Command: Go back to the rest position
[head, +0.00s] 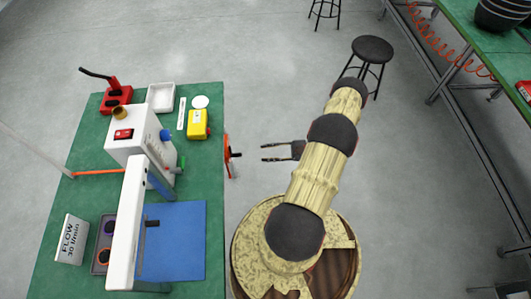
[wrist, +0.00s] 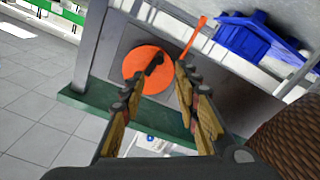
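My gripper (head: 263,152) is in the head view, to the right of the green workbench (head: 214,240), over the grey floor. Its two fingers point left toward the bench edge, with a gap between them and nothing held. An orange-red part (head: 227,152) at the bench edge lies just left of the fingertips, apart from them. In the wrist view my gripper (wrist: 169,66) shows two separated fingers. Beyond them is an orange disc (wrist: 136,66) on a grey panel (wrist: 110,50). I cannot tell whether the fingers touch anything there.
The bench carries a white machine (head: 130,145), a yellow box (head: 196,125), a blue mat (head: 185,240), a white tray (head: 161,97) and a FLOW sign (head: 71,240). A black stool (head: 372,50) stands behind my arm. Another green bench (head: 480,35) is at right. Floor between is clear.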

